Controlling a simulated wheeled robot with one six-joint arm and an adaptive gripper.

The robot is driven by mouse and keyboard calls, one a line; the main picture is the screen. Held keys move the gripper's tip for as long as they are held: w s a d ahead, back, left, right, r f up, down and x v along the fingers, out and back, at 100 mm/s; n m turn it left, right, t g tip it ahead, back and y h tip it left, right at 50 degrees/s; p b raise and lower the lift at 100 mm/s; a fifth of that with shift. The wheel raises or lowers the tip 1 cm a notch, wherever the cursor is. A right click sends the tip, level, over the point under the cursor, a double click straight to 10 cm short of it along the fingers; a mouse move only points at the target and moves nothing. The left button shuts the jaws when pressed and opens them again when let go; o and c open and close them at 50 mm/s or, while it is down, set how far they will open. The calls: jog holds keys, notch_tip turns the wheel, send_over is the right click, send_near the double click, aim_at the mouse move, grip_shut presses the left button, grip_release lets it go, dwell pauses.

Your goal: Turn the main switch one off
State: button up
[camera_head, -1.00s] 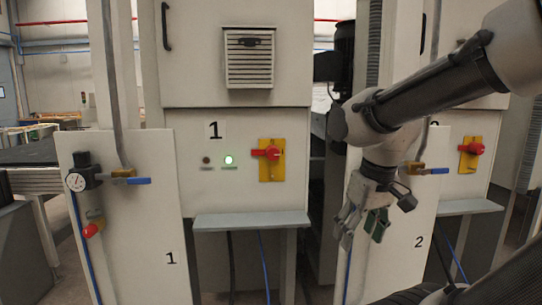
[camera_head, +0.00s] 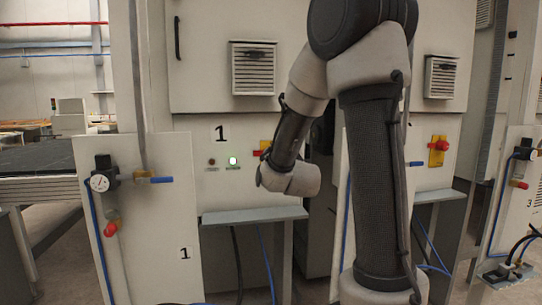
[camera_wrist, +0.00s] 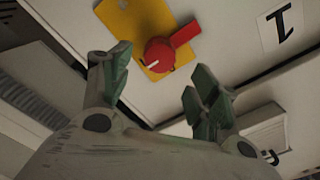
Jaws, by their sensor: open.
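Main switch one is a red rotary handle on a yellow plate on the white panel marked 1. In the head view my arm hides most of it, and only a red tip (camera_head: 262,151) and a bit of yellow show. In the wrist view the red handle (camera_wrist: 171,47) points to the upper right on the yellow plate (camera_wrist: 134,22). My gripper (camera_wrist: 158,68) is open and empty, its green-padded fingers spread below and to either side of the knob, seemingly short of it. In the head view the fingers are hidden behind my wrist.
A green lamp (camera_head: 233,160) is lit beside a dark red one (camera_head: 212,162). A grey shelf (camera_head: 250,216) juts out below the panel. A blue-handled valve (camera_head: 155,180) and gauge (camera_head: 99,183) are at left. A second red switch (camera_head: 440,146) is at right.

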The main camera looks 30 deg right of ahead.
jog(key=x, duration=0.7)
jog(key=shift+w+d+f, duration=0.1)
jog(key=shift+w, duration=0.1)
jog(key=c, duration=1)
